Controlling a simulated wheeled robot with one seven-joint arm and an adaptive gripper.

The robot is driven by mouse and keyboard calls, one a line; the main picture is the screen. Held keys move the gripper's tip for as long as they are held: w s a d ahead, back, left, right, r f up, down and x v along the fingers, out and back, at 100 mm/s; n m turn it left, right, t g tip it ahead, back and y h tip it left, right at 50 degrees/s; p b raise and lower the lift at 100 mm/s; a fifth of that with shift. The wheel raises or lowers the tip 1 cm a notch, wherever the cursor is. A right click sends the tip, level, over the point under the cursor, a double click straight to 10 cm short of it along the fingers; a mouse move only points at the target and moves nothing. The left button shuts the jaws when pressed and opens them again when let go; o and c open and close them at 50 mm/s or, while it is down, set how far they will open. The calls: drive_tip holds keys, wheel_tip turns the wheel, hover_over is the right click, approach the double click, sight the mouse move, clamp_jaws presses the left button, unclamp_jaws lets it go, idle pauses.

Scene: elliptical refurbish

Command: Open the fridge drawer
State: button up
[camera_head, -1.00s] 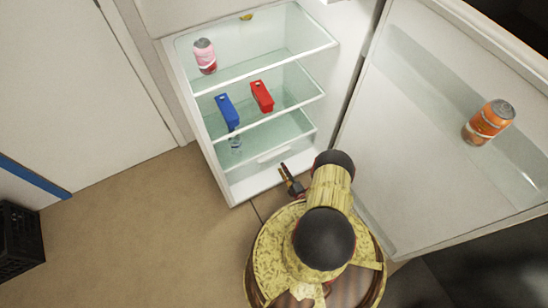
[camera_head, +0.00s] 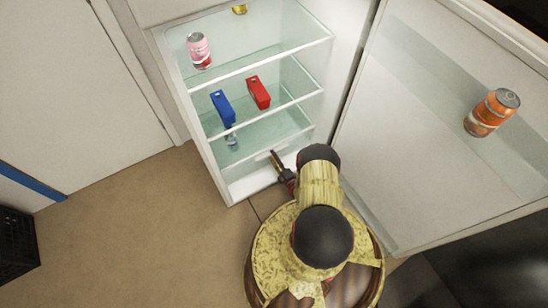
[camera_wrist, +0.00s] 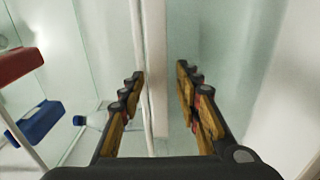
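The fridge drawer (camera_head: 245,168) is at the bottom of the open fridge, below the shelves. It looks shut, with a pale front. My gripper (camera_head: 274,157) is at the drawer's front, near its handle, which it partly hides. In the wrist view my gripper (camera_wrist: 161,75) is open, with its two fingers apart. A pale strip (camera_wrist: 154,60), seemingly the drawer's front edge or handle, runs upright between the fingers. I cannot tell whether either finger touches it.
The fridge door (camera_head: 400,140) stands open at the right, with an orange can (camera_head: 492,112) in its shelf. A pink can (camera_head: 199,50), blue box (camera_head: 222,108), red box (camera_head: 258,92) and clear bottle (camera_head: 231,138) are inside. A black crate (camera_head: 17,243) stands at the left. Floor is clear front left.

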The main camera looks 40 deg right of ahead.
drive_tip(key=shift+c, duration=0.7)
drive_tip(key=c, duration=0.5)
clamp_jaws()
drive_tip(key=shift+s+a+f, duration=0.1)
drive_tip(key=shift+f, duration=0.05)
